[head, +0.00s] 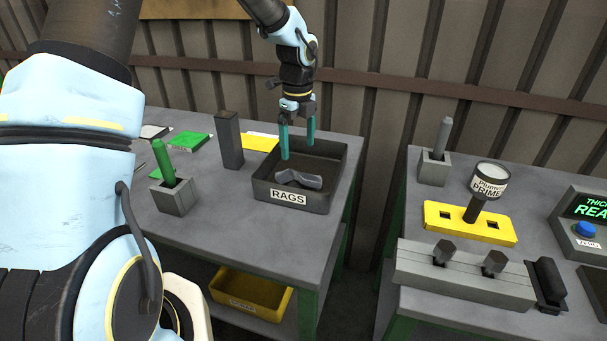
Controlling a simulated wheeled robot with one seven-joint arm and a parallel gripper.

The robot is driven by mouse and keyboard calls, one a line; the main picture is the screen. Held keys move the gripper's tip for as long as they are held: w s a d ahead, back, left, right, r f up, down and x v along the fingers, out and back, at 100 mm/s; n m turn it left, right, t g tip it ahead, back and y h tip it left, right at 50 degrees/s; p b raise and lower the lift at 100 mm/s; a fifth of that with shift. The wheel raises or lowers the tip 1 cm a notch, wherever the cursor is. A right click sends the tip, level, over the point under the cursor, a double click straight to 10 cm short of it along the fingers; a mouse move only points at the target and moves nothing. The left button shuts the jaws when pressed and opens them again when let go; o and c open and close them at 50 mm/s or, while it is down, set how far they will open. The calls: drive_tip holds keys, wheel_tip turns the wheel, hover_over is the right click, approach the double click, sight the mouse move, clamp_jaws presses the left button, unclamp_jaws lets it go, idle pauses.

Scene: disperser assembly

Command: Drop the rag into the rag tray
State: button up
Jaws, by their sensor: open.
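The rag tray (291,207) is a dark open box labelled "RAGS" near the right edge of the left table. The rag (298,179), a grey crumpled piece, lies inside it near the front wall. My gripper (298,154) points down over the tray, with its two teal fingers spread apart. Nothing shows between the fingers. The rag is below the fingertips and looks apart from them.
A gap separates the right table, which holds a yellow plate (468,224) and a primer can (490,181). A yellow bin (250,294) sits below.

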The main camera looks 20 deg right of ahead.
wheel_tip(320, 180, up, 6)
drive_tip(key=p, duration=0.5)
drive_tip(key=shift+f, duration=0.25)
wheel_tip(320, 180, up, 11)
drive_tip(key=b, duration=0.3)
idle(0.3)
drive_tip(key=shift+f, duration=0.1)
